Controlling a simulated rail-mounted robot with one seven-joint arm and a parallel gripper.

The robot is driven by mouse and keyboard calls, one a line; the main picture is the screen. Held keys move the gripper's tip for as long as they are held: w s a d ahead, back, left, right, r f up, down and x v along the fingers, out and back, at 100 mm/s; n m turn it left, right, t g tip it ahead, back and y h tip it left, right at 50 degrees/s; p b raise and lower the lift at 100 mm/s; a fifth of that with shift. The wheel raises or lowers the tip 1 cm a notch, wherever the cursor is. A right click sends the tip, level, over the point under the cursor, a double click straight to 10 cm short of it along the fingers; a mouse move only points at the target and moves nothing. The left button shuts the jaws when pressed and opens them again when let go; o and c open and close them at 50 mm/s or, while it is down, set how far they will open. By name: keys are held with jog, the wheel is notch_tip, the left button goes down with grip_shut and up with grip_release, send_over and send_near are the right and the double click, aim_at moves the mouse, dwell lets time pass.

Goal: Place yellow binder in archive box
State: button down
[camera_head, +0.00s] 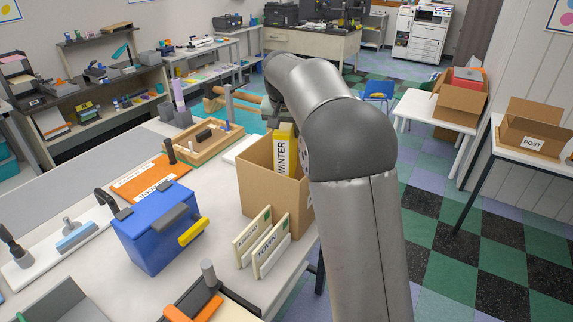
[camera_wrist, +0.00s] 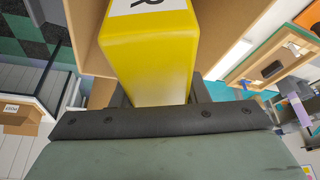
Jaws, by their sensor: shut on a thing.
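The yellow binder (camera_head: 284,131) has a white spine label reading WINTER and stands roughly upright in the open cardboard box (camera_head: 262,182). Its lower part is down inside the box and its top reaches about the rim or a little above. I cannot see whether it touches the box floor. My gripper (camera_wrist: 158,98) is shut on the binder, whose yellow end (camera_wrist: 150,65) fills the middle of the wrist view. Box walls (camera_wrist: 86,32) show on both sides of it there. In the head view my arm hides most of the gripper and the box's right side.
Cream TOWN (camera_head: 270,250) and similar signs stand before the box. A blue case (camera_head: 155,230) with a yellow handle is to the left. A wooden tray (camera_head: 205,146) is behind. A POST box (camera_head: 535,128) and another carton (camera_head: 458,105) are on right-hand tables.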

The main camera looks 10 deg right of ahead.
notch_tip(320, 180, down, 11)
jog(key=shift+f+p, duration=0.1)
jog(key=shift+p, duration=0.5)
jog(key=shift+f, duration=0.15)
jog(key=c, duration=0.8)
grip_release()
